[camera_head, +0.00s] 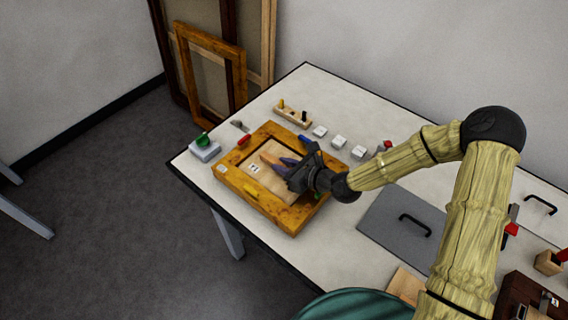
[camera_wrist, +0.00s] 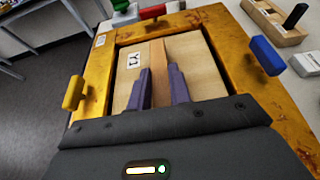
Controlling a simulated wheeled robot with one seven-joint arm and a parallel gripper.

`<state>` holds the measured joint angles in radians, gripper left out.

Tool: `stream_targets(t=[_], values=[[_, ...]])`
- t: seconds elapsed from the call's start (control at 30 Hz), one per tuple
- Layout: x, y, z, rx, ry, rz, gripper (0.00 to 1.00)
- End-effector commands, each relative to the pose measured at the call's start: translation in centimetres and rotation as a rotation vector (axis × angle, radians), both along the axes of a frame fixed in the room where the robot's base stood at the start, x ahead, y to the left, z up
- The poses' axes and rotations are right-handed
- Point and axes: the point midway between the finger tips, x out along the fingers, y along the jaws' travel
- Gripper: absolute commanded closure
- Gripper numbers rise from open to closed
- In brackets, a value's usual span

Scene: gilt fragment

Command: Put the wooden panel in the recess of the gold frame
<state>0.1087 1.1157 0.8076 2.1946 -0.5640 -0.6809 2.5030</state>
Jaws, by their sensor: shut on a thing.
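The gold frame (camera_head: 235,185) lies flat on the table, and its rails also show in the wrist view (camera_wrist: 97,88). The pale wooden panel (camera_wrist: 207,78), with a white label marked Y1, is within the frame's opening; it also shows in the head view (camera_head: 265,185). My gripper (camera_wrist: 159,72) is shut on the panel's raised wooden strip, with a purple finger on each side. In the head view my gripper (camera_head: 281,166) is over the frame and hides part of the panel. Dark gaps show along some panel edges; I cannot tell whether it lies flat on the recess floor.
Coloured tabs sit on the rails: yellow (camera_wrist: 73,93), red (camera_wrist: 152,12), blue (camera_wrist: 267,56) and a partly hidden green one (camera_head: 318,196). A wooden peg block (camera_head: 292,117) and white blocks (camera_head: 339,142) stand behind. A grey plate with a handle (camera_head: 385,230) lies right.

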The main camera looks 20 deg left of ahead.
Motion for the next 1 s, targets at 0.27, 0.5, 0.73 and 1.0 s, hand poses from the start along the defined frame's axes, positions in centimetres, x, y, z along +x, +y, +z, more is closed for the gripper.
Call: stream_targets(t=[0.27, 0.5, 0.73, 1.0], values=[[0.0, 0.0, 0.0, 0.0, 0.001, -0.001, 0.58], [0.0, 0.0, 0.1, 0.0, 0.0, -0.001, 0.58], [0.1, 0.0, 1.4, -0.001, -0.003, -0.001, 0.58], [-0.9, -3.5, 2.6, 0.0, 0.002, -0.004, 0.58]])
